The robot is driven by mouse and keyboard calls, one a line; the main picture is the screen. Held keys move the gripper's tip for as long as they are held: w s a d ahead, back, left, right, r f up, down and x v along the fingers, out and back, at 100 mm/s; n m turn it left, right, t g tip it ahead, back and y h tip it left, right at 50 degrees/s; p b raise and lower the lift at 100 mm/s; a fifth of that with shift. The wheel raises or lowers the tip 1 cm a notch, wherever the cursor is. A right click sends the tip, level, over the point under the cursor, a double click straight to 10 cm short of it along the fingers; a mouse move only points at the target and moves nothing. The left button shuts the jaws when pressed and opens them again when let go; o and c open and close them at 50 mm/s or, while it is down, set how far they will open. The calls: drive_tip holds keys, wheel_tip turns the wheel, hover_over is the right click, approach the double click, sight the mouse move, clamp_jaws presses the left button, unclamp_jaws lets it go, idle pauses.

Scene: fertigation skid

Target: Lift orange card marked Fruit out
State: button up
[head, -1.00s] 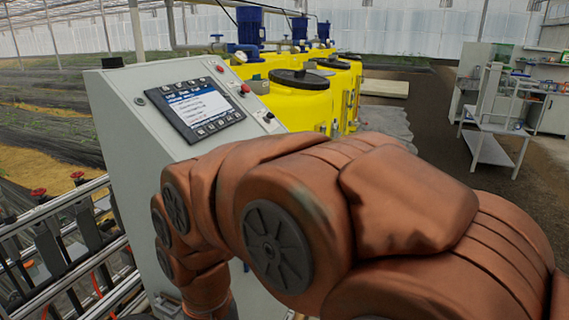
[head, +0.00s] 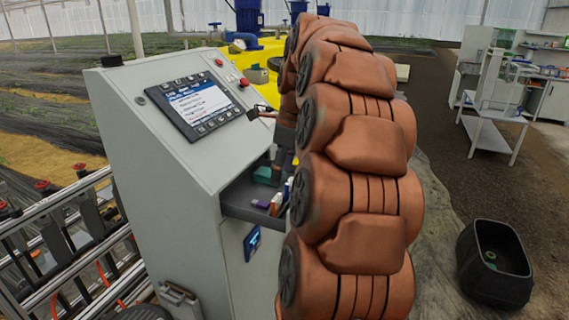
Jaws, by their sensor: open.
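A grey drawer (head: 240,209) stands open on the right side of the control cabinet. Inside it lie a green block (head: 266,176), a small purple piece (head: 262,204) and several narrow, brightly coloured pieces beside it. I cannot make out which of these is the orange card, and no Fruit marking is legible. My arm hides most of the gripper and the drawer's right part.
The grey control cabinet (head: 165,190) has a sloped top with a screen (head: 200,102). Yellow tanks (head: 262,52) stand behind. A black bin (head: 495,265) sits on the floor at right. Pipe racks (head: 60,240) are at left, and a white bench (head: 490,135) is at the far right.

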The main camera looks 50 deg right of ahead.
sight(278, 198)
drive_tip(key=shift+m, duration=0.3)
drive_tip(key=shift+w+d+f+b, duration=0.1)
drive_tip(key=shift+w+f+b, duration=0.15)
drive_tip(key=shift+f+b, duration=0.75)
drive_tip(key=shift+w+f+b, duration=0.2)
drive_tip(key=shift+w+f, duration=0.05)
drive_tip(key=shift+f, duration=1.6)
drive_tip(key=shift+w+d+f+b, duration=0.1)
drive_tip(key=shift+w+f+b, duration=0.15)
drive_tip(key=shift+f+b, duration=0.75)
drive_tip(key=shift+f+p, duration=0.4)
drive_tip(key=shift+p, duration=0.05)
drive_tip(key=c, duration=1.1)
wheel_tip(278, 198, up, 10)
drive_tip(key=p, duration=0.4)
